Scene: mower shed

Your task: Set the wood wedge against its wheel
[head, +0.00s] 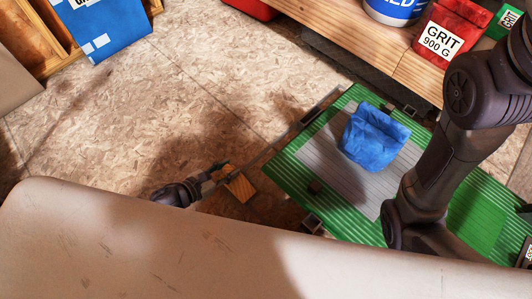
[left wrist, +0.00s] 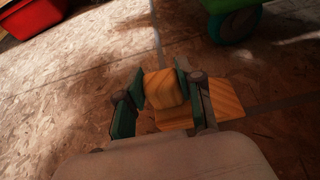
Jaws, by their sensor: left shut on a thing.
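The wood wedge (head: 240,187) is low over or on the floor, left of the green cart (head: 285,180) in the head view. My left gripper (head: 222,175) is shut on it. In the left wrist view the wedge (left wrist: 163,88) sits between the green fingertips, with a flat wooden part (left wrist: 217,100) showing to the right of the fingers.
A blue bag (head: 375,137) lies on the grey mat (head: 350,187) on the cart. A wooden shelf (head: 350,40) at the back holds a red grit bag (head: 449,38). A blue bag (head: 105,25) stands at upper left. The board floor (head: 150,90) between is clear.

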